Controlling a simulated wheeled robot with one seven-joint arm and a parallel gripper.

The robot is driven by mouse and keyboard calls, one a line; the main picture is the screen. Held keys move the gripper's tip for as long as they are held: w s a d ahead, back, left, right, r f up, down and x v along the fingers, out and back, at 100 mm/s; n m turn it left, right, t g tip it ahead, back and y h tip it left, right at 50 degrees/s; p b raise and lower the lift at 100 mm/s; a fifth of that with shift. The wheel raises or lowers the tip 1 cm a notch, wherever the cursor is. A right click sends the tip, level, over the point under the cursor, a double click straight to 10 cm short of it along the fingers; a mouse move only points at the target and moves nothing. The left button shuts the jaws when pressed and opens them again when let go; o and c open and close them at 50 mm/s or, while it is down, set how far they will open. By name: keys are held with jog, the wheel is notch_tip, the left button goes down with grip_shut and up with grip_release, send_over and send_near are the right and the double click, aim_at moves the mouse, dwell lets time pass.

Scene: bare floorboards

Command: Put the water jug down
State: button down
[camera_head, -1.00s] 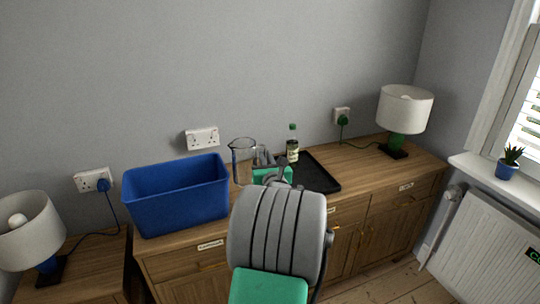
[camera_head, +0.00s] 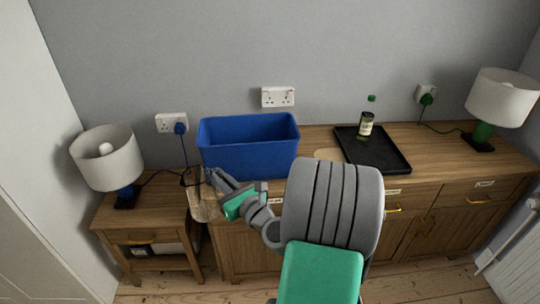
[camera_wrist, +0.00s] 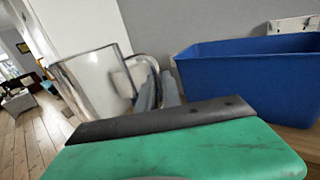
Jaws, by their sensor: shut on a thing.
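The clear glass water jug (camera_head: 203,200) is left of the blue box, near where the side table and the sideboard meet. My gripper (camera_head: 212,178) is shut on the jug's handle. In the wrist view the jug (camera_wrist: 92,82) looks upright with a slight tilt, and its handle lies at my fingertips (camera_wrist: 160,92). I cannot tell whether its base touches anything; floorboards show beyond it in the wrist view.
The blue box (camera_head: 250,148) stands on the sideboard (camera_head: 440,150) just right of my gripper. A black tray (camera_head: 385,155) with a green-capped bottle (camera_head: 366,123) lies further right. The side table (camera_head: 150,205) at left carries a lamp (camera_head: 107,157). Bare wood lies right of the tray.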

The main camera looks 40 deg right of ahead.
jog(key=w+a+f+n+y, duration=0.1)
jog(key=w+a+n+y, duration=0.1)
jog(key=a, duration=1.1)
jog(key=n+y, duration=0.1)
jog(key=y, duration=0.1)
jog(key=shift+w+f+g+y, duration=0.3)
jog(key=shift+w+f+g, duration=0.05)
jog(key=shift+f+g, duration=0.05)
jog(key=shift+a, duration=0.15)
